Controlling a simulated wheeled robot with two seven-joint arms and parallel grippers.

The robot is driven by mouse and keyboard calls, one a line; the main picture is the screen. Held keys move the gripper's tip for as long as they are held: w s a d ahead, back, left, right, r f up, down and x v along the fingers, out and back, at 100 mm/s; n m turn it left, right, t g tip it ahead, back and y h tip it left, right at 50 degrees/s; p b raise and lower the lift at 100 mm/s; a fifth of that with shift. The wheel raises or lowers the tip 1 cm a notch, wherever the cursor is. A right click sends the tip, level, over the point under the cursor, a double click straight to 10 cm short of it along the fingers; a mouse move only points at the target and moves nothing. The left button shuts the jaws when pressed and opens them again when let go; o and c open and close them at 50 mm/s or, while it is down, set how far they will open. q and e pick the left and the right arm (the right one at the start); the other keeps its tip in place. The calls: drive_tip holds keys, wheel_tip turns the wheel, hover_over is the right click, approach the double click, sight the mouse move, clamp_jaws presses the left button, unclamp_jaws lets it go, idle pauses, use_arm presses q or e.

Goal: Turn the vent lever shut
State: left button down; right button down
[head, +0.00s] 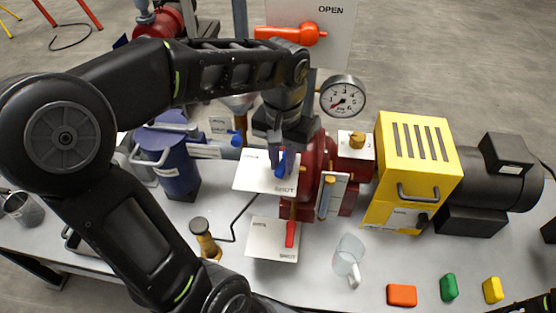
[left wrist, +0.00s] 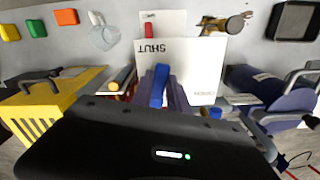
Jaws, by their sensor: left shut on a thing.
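The blue lever (head: 281,166) sits on a white plate (head: 250,176) with a word at its far left and SHUT at its near right. My left gripper (head: 279,158) comes down from above and is shut on the blue lever. In the left wrist view the blue lever (left wrist: 159,86) stands between the fingers, one end close to the word SHUT on the plate (left wrist: 196,62). The fingers partly hide the lever. No label naming it as the vent lever is readable. My right gripper is not in view.
A red lever (head: 290,234) on a lower white plate (head: 262,242) is close below. An orange lever (head: 290,34) is on an upright board behind. A gauge (head: 343,96) and yellow housing (head: 412,160) stand to the right. A clear jug (head: 348,256) is in front.

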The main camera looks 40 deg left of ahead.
use_arm(q)
drive_tip(key=shift+w+d+n+b, duration=0.15)
drive_tip(key=shift+d+n+b, duration=0.1)
drive_tip(key=shift+n, duration=0.55)
drive_tip(key=shift+w+d+n+b, duration=0.15)
drive_tip(key=shift+d+n, duration=0.1)
drive_tip(key=shift+n, duration=0.55)
drive_tip(key=c, duration=1.3)
unclamp_jaws()
drive_tip(key=shift+s, duration=0.1)
wheel_tip(320, 180, up, 8)
drive_tip(key=shift+f, duration=0.1)
